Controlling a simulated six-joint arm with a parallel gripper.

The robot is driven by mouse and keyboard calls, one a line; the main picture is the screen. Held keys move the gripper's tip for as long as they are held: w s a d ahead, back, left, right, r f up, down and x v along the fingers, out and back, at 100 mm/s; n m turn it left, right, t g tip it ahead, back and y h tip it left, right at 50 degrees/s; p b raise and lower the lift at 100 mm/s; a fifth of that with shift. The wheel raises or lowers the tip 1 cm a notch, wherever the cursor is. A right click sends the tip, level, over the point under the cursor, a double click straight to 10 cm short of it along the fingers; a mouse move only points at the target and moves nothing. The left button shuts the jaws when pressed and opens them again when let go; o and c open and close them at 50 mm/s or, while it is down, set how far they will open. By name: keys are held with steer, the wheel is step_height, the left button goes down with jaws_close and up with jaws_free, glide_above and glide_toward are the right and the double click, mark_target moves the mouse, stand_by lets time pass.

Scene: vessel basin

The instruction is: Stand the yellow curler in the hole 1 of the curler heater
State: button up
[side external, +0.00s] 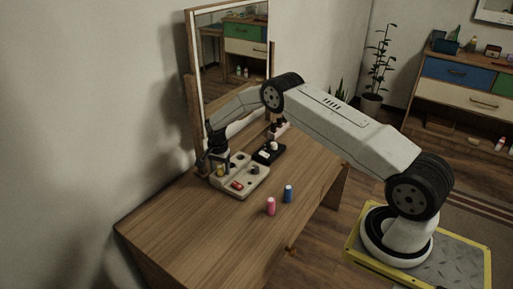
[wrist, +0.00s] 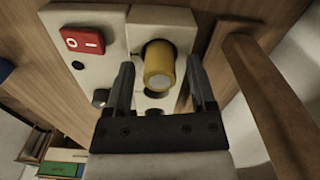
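The yellow curler (wrist: 160,66) shows between my fingers in the wrist view, with its far end at a dark round hole in the cream curler heater (wrist: 95,18). It looks seated in that hole; the hole's number cannot be read. My gripper (wrist: 161,88) is open around the curler, with a visible gap on both sides. In the side view, my gripper (side external: 217,160) is low over the back left part of the heater (side external: 254,182), and the yellow curler (side external: 220,171) shows just below it.
A red switch (wrist: 82,40) is on the heater. A pink curler (side external: 270,206) and a blue curler (side external: 288,194) stand on the wooden table (side external: 195,235). A black item (side external: 268,153) lies behind the heater. A framed mirror (side external: 228,70) rises at the back. The table's front left is clear.

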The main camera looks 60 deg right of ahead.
mark_target(220, 168)
steer(key=shift+r, duration=0.1)
stand_by(0.3)
step_height(220, 168, up, 12)
stand_by(0.7)
stand_by(0.4)
steer(key=shift+r, duration=0.1)
steer(key=s+a+r+n+t, duration=0.1)
steer(key=s+a+r+n, duration=0.25)
steer(key=s, duration=0.25)
steer(key=s+a+r+n, duration=0.3)
steer(key=s+a+n, duration=0.2)
steer(key=s, duration=0.2)
steer(key=s+a+n, duration=0.2)
steer(key=s+n, duration=0.1)
steer(key=s, duration=0.5)
steer(key=s+a+n+t, duration=0.1)
steer(key=s+a+n, duration=0.2)
steer(key=s, duration=0.5)
steer(key=shift+s+r+n+t, duration=0.2)
steer(key=shift+r+n+t, duration=0.15)
steer(key=shift+n, duration=0.3)
